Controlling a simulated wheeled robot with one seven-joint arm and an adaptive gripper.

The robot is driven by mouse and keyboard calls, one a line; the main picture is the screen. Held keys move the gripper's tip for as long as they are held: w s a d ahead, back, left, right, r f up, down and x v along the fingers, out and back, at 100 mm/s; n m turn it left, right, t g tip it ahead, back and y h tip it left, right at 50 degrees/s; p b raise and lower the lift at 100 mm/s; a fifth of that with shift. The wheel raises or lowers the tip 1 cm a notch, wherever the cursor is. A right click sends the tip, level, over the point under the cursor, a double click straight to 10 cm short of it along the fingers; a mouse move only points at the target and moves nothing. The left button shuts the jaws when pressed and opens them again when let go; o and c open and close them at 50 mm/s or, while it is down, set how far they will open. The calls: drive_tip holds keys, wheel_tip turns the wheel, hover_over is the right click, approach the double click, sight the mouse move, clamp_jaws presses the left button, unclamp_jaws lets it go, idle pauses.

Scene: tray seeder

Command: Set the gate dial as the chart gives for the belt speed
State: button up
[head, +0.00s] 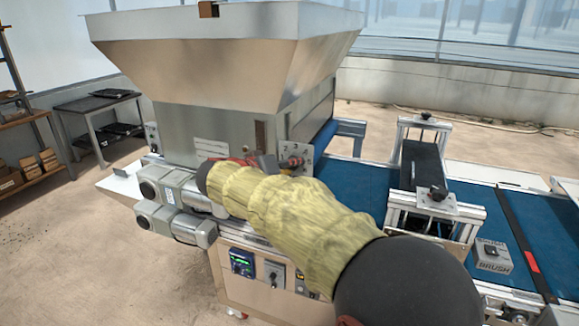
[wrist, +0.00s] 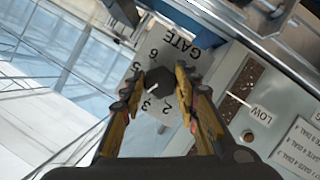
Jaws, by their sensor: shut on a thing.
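The gate dial is a dark knob (wrist: 157,84) on a pale plate marked GATE (wrist: 180,42) with numerals around it. My gripper (wrist: 161,72) has its fingers on both sides of the knob. The knob's white pointer mark lies toward the numeral 3, though the exact setting is hard to tell; some numerals are hidden by the fingers. In the head view the dial plate (head: 298,150) shows past my gripper (head: 278,162), on the hopper's side. The label sheet (wrist: 292,140) with gate and dial lines is cut off at the wrist view's right edge.
A display with green digits (head: 242,263), too small to read, and another knob panel (head: 274,275) sit low on the machine's front. The hopper (head: 230,60) overhangs the dial.

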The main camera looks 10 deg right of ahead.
drive_tip(key=shift+d+f+m+t+y, duration=0.15)
drive_tip(key=shift+m+t+y, duration=0.25)
drive_tip(key=shift+m+y, duration=0.8)
drive_tip(key=shift+m+h, duration=0.3)
drive_tip(key=o, duration=1.1)
drive_tip(key=shift+o, duration=0.2)
drive_tip(key=shift+s, duration=0.1)
drive_tip(key=v, duration=1.2)
